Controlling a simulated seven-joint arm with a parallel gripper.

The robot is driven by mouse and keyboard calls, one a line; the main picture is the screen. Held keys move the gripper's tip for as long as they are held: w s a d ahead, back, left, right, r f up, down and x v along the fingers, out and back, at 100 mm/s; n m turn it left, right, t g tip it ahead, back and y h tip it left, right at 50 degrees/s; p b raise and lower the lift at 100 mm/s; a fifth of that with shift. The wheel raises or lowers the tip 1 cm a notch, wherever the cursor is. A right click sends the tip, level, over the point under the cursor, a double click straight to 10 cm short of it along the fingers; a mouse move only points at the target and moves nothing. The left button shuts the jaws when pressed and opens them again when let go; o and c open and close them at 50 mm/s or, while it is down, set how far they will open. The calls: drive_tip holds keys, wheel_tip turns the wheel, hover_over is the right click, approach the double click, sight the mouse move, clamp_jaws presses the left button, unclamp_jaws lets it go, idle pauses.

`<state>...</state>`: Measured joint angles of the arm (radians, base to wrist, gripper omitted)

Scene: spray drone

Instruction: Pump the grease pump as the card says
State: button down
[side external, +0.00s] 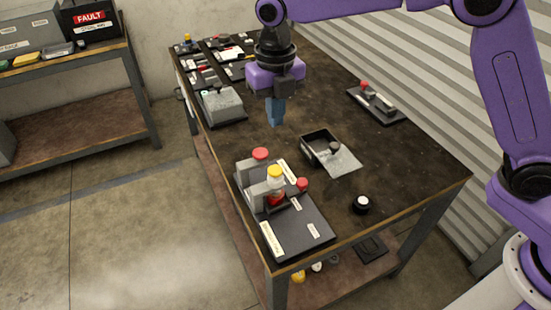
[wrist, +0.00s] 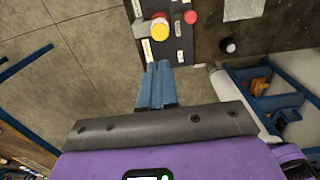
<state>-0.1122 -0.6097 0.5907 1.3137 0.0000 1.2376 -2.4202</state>
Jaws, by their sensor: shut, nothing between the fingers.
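A dark board (side external: 310,222) at the table's front left bears grey blocks, a red-topped post (side external: 261,154), a yellow-capped red piece (side external: 275,172) and a red knob (side external: 302,184). White labels lie on it, too small to read. I cannot tell for sure which part is the grease pump or which label is the card. My gripper (side external: 276,122) has blue fingers pointing down, shut and empty, above the table behind this board. In the wrist view, the fingers (wrist: 157,68) appear below the yellow cap (wrist: 160,29) and the red knob (wrist: 190,17).
An open dark box (side external: 316,139) with a grey sheet (side external: 343,161) stands mid-table. A black knob with a white top (side external: 361,204) is near the front edge. A grey block (side external: 222,105) is at left, a red-knobbed unit (side external: 377,104) at right. Loaded trays fill the back.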

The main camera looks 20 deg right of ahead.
sight(276, 170)
wheel_tip(276, 170, down, 14)
drive_tip(key=shift+r, duration=0.25)
drive_tip(key=shift+f, duration=0.1)
idle(0.4)
drive_tip(key=shift+f, duration=0.85)
wheel_tip(276, 170, up, 14)
drive_tip(key=shift+r, duration=0.25)
idle(0.9)
